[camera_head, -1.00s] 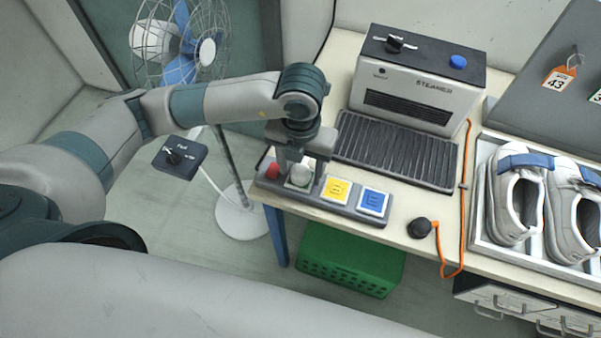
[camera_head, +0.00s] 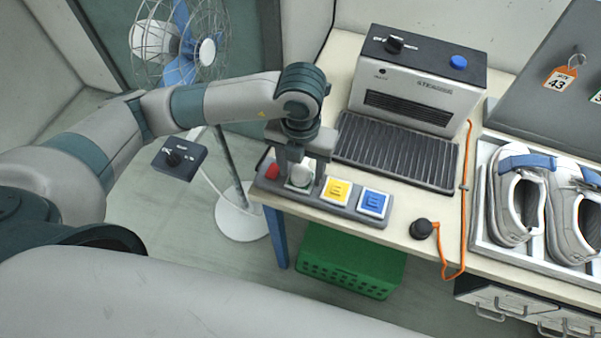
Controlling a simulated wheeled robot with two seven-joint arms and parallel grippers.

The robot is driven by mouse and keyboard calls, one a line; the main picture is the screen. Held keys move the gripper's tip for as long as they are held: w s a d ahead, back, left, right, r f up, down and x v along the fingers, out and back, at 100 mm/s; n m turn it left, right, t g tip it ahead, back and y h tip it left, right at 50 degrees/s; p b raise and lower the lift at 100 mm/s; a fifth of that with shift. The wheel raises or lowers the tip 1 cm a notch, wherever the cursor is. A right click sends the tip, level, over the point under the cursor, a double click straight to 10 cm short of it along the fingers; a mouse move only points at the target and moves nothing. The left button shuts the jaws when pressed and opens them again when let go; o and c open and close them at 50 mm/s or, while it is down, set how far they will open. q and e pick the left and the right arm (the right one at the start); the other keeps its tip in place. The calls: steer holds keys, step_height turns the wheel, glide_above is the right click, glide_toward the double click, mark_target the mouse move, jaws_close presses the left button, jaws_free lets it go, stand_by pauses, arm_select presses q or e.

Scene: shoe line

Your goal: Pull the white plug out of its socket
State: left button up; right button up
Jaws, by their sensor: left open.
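The white plug (camera_head: 301,174) stands in a socket of the grey power strip (camera_head: 347,213) at the table's front left edge. My left gripper (camera_head: 300,182) points down over it, with one finger on each side of the plug. The gripper is open; whether a finger touches the plug cannot be told. A red switch (camera_head: 271,172) is left of the plug, partly hidden by a finger. My right gripper is not in view.
A fan (camera_head: 180,45) stands left.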

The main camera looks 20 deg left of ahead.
mark_target(301, 169)
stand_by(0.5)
arm_select(q)
jaws_close()
steer(key=shift+r, duration=0.2)
steer(key=shift+r+p, duration=1.4)
steer(key=shift+r, duration=1.4)
